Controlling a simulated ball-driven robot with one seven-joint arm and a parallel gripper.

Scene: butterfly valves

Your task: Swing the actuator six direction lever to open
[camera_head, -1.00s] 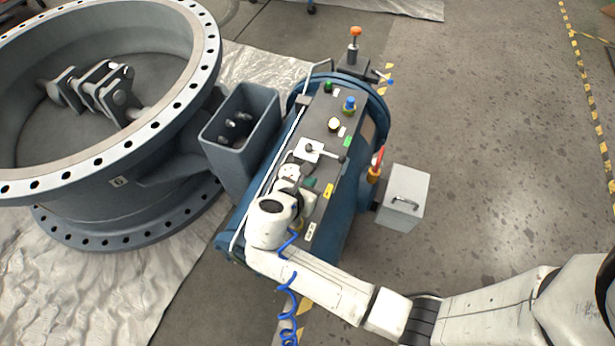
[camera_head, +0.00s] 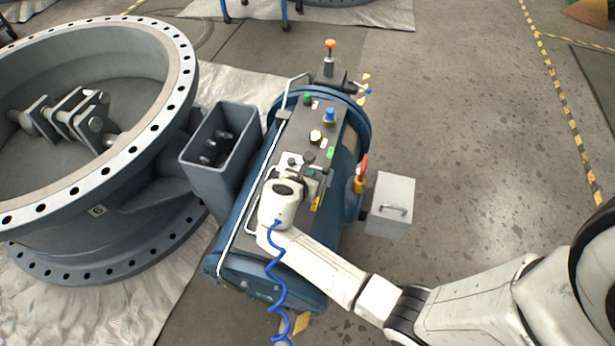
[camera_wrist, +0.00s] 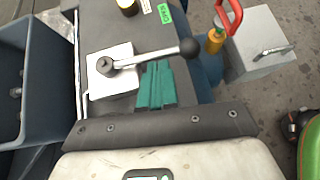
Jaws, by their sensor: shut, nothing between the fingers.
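The direction lever is a silver rod with a black ball knob (camera_wrist: 189,46), pivoting on a white square plate (camera_wrist: 108,68) on top of the blue actuator (camera_head: 262,270). In the wrist view it points right, slightly upward. A green label (camera_wrist: 165,14) that appears to read OPEN lies beyond the rod; it also shows in the head view (camera_head: 330,152). My gripper (camera_wrist: 157,80) has teal fingers shut together, empty, on the near side of the rod between plate and knob. Whether the fingertips touch the rod cannot be told. In the head view my wrist hides part of the lever.
A large grey flanged valve body marked 6 (camera_head: 97,210) stands left, joined by an open grey box bracket (camera_head: 222,160). A red handle (camera_head: 362,165) and grey box (camera_head: 390,205) stick out right. Buttons, including a blue one (camera_head: 330,116), stand behind the lever.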

